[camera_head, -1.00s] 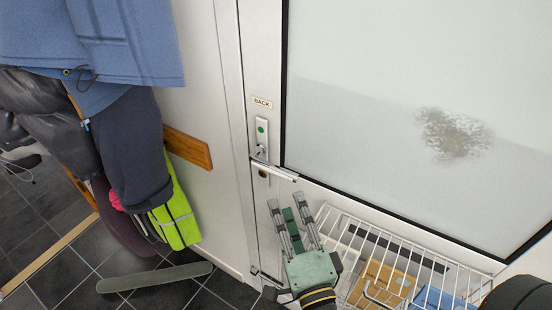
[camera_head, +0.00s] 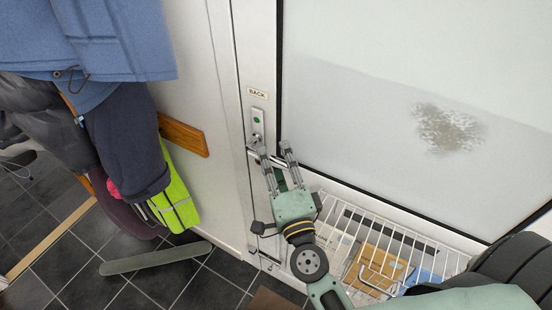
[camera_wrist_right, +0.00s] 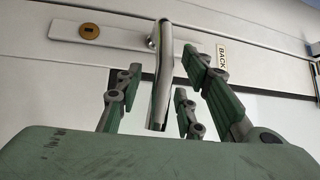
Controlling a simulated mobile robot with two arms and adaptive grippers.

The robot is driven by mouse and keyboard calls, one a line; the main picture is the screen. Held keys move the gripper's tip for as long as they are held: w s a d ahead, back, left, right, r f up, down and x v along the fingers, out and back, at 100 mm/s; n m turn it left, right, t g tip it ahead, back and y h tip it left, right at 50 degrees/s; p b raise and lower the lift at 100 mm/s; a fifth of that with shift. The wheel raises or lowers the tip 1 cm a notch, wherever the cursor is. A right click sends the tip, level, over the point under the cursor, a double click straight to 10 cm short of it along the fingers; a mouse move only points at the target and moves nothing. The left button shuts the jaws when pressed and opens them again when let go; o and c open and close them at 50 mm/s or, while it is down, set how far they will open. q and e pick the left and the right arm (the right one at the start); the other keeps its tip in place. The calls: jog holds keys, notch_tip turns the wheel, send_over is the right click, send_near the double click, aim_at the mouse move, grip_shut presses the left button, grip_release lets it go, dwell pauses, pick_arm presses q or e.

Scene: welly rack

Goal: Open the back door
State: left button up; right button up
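The back door (camera_head: 350,60) is white with a large frosted pane and stands shut in its frame. A small BACK label (camera_head: 258,92) is above its silver lock plate (camera_head: 257,122). The chrome lever handle (camera_head: 252,152) sticks out from the plate, partly hidden by my gripper in the head view. My right gripper (camera_head: 276,155) is at the lever with its fingers spread. In the right wrist view, the lever (camera_wrist_right: 162,85) lies between the open fingers (camera_wrist_right: 160,85), with gaps visible on both sides. My left gripper is out of view.
A white wire basket (camera_head: 400,238) with boxes is on the door's lower part, right of my right gripper. A grey-green strip (camera_head: 155,257) lies on the dark tiled floor.

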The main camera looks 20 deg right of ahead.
jog(key=shift+c, duration=2.2)
jog(key=c, duration=0.4)
grip_shut()
jog(key=shift+f, duration=0.15)
